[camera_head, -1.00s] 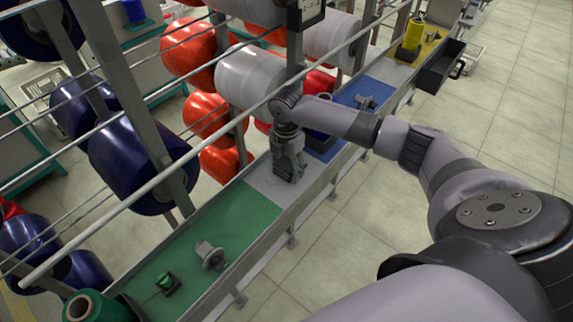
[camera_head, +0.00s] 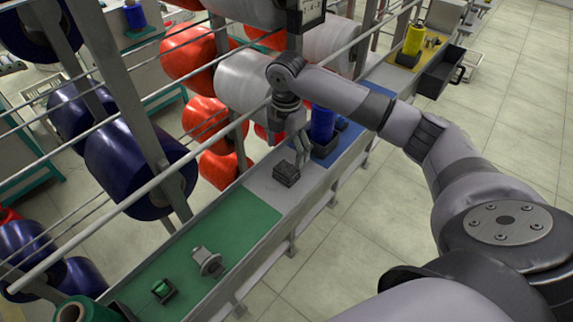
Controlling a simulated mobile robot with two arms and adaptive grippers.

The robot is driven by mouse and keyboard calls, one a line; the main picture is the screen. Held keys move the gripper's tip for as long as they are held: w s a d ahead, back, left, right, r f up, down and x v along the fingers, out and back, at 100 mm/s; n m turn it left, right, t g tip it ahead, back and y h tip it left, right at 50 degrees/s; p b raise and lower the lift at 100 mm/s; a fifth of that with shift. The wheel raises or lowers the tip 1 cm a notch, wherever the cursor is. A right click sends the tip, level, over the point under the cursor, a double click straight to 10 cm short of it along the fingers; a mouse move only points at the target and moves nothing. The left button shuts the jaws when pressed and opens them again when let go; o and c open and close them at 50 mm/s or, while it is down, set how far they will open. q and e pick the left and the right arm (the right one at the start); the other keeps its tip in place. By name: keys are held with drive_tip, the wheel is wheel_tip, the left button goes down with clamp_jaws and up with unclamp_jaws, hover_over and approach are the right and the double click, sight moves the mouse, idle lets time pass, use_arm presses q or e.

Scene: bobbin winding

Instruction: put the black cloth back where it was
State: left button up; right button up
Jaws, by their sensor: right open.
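The black cloth (camera_head: 286,173) is a small dark folded block. It lies on the light grey section of the long shelf, between the green section and the blue section. My right gripper (camera_head: 301,152) is open and empty, just above and behind the cloth, apart from it as far as I can tell. Its arm reaches in from the right. My left gripper is not in view.
A blue bobbin (camera_head: 322,125) stands on the blue mat (camera_head: 349,138), close right of my gripper. The green mat (camera_head: 225,226) holds a grey metal part (camera_head: 207,262) and a small green-topped item (camera_head: 162,290). Metal rails and large thread spools stand behind the shelf.

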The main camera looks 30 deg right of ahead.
sight(287, 168)
wheel_tip(287, 168, up, 4)
drive_tip(key=shift+f, duration=0.25)
idle(0.5)
